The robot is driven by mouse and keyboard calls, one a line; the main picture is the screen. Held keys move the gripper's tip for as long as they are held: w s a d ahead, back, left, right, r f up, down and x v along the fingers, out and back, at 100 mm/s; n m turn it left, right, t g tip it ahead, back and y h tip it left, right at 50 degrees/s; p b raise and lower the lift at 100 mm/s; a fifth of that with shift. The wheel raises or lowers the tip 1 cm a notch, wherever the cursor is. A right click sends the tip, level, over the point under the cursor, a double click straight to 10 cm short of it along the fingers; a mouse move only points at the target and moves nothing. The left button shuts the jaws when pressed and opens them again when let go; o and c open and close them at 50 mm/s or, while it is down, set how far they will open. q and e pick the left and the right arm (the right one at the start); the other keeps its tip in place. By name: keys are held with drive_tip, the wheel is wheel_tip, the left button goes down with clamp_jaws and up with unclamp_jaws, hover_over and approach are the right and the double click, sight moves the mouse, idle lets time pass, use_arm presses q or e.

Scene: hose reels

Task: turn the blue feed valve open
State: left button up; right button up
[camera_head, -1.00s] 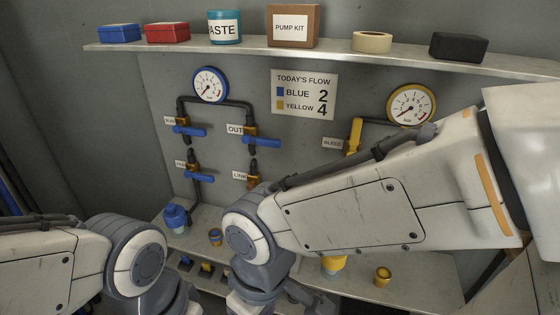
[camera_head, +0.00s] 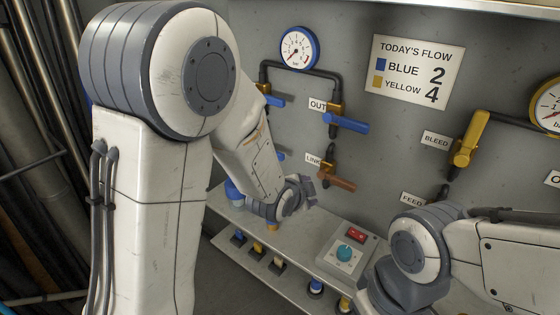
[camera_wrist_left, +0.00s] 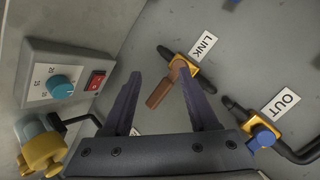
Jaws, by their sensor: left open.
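The lower-left blue valve is mostly hidden behind my left arm in the head view; only a bit of a blue lever (camera_head: 281,155) shows past it. Its label is hidden. My left gripper (camera_head: 305,190) is low before the panel, beside the LINK valve's brown lever (camera_head: 338,182). In the left wrist view the left gripper (camera_wrist_left: 162,82) is open and empty. The brown lever (camera_wrist_left: 158,93) shows between its fingers; I cannot tell whether they touch it. My right arm (camera_head: 415,245) is at the lower right, its gripper out of frame.
The blue OUT lever (camera_head: 346,122) and another blue lever (camera_head: 274,101) are above. A yellow BLEED lever (camera_head: 469,140) is at the right. A control box (camera_head: 346,254) with a teal knob and red switch stands on the bench (camera_head: 240,222). Pipes line the left wall.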

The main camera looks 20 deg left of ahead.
use_arm(q)
drive_tip(key=w+a+f+m+t+y+b, duration=0.1)
drive_tip(key=w+a+m+t+b, duration=0.2)
drive_tip(key=a, duration=0.4)
drive_tip(key=w+a+f+m+t+y+b, duration=0.1)
drive_tip(key=w+a+t+y, duration=0.2)
drive_tip(key=a, duration=0.4)
drive_tip(key=shift+t+h, duration=0.6)
drive_tip(key=shift+h, duration=0.1)
drive_tip(key=w+p, duration=0.1)
drive_tip(key=w, duration=0.9)
drive_tip(key=shift+w+a+f+p, duration=0.1)
drive_tip(key=shift+w+a+p, duration=0.1)
drive_tip(key=shift+p, duration=0.1)
use_arm(e)
wheel_tip(320, 180, down, 4)
drive_tip(key=shift+r, duration=0.15)
use_arm(q)
clamp_jaws()
